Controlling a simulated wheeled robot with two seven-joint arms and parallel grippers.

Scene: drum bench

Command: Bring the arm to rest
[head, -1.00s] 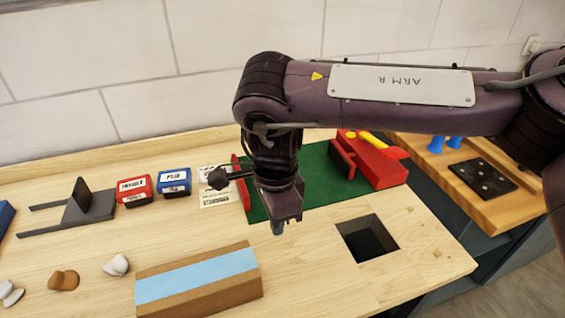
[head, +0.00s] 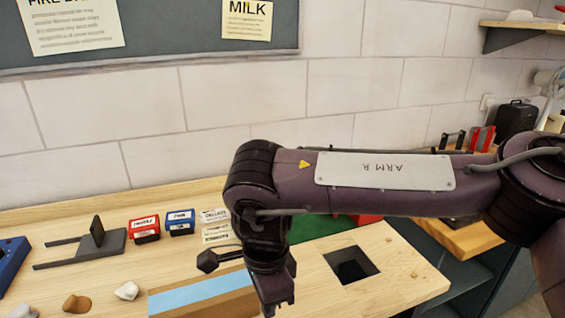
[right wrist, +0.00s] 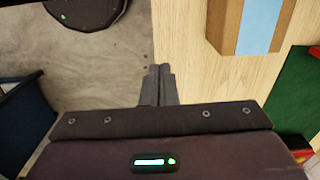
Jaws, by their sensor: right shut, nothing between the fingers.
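My right arm (head: 385,185), labelled ARM R, reaches in from the right in the head view and bends down at its wrist. My right gripper (head: 279,306) hangs over the front part of the wooden bench, just right of a brown block with a light blue top (head: 200,296). In the right wrist view the two fingers of my right gripper (right wrist: 158,72) are together with nothing between them. That view also shows the bench edge (right wrist: 190,90) beside the fingers, with grey floor on the left. My left gripper is not in view.
A square hole (head: 350,265) lies right of the gripper. A green mat (head: 315,228) is partly hidden behind my arm. A red box (head: 144,229), a blue box (head: 179,222) and a dark grey stand (head: 98,240) stand farther left. Pale and brown lumps (head: 127,291) lie near the front.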

